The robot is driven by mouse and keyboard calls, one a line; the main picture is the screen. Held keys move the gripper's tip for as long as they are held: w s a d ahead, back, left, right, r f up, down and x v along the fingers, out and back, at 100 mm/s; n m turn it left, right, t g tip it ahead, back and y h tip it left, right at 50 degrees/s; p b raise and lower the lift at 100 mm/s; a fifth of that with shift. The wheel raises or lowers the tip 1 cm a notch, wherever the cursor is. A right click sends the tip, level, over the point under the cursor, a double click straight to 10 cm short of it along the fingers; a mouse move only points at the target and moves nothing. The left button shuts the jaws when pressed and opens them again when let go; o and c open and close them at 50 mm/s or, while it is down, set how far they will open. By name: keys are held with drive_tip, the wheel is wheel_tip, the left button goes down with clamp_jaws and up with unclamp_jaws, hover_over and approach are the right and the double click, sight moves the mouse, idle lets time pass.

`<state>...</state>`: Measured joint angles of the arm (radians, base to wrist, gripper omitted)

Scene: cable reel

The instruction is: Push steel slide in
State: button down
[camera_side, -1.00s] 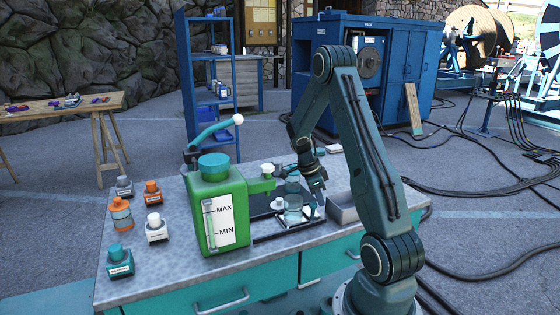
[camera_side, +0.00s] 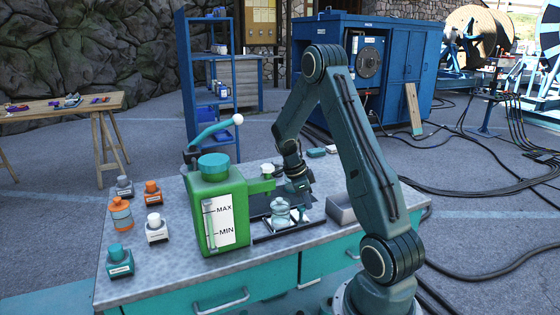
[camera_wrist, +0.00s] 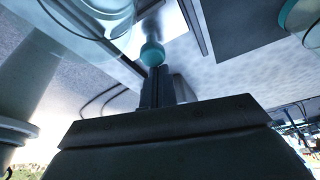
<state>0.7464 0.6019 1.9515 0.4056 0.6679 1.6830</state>
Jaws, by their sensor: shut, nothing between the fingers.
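A bright steel slide (camera_wrist: 165,35) runs between dark rails in the wrist view, with a round teal knob (camera_wrist: 152,54) just past my fingertips. My gripper (camera_wrist: 157,75) is shut and empty, pointing at the knob; I cannot tell whether they touch. In the side view, my gripper (camera_side: 301,190) is low over the bench, beside and behind a clear glass jar (camera_side: 281,214) on the slide area. The jar's rounded glass also shows at the upper left in the wrist view (camera_wrist: 95,18). Much of the slide is hidden by the jar and my arm.
A green tank (camera_side: 217,195) with MAX and MIN marks stands left of the jar, its spout and white knob close to my wrist. A grey open bin (camera_side: 342,212) is at the right. Several small bottles stand on the left of the metal bench (camera_side: 185,262).

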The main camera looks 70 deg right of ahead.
drive_tip(key=v, duration=1)
drive_tip(key=c, duration=1.2)
unclamp_jaws()
drive_tip(key=shift+d+r, duration=0.1)
wheel_tip(320, 180, up, 4)
drive_tip(key=m+t+y, duration=0.2)
drive_tip(key=m+t, duration=0.1)
drive_tip(key=m, duration=0.1)
hover_over(296, 216)
drive_tip(key=s, duration=0.2)
drive_tip(key=shift+w+d, duration=0.15)
drive_tip(key=shift+d, duration=0.15)
wheel_tip(296, 216, down, 14)
drive_tip(key=shift+r, duration=0.15)
drive_tip(key=shift+c, duration=0.4)
clamp_jaws()
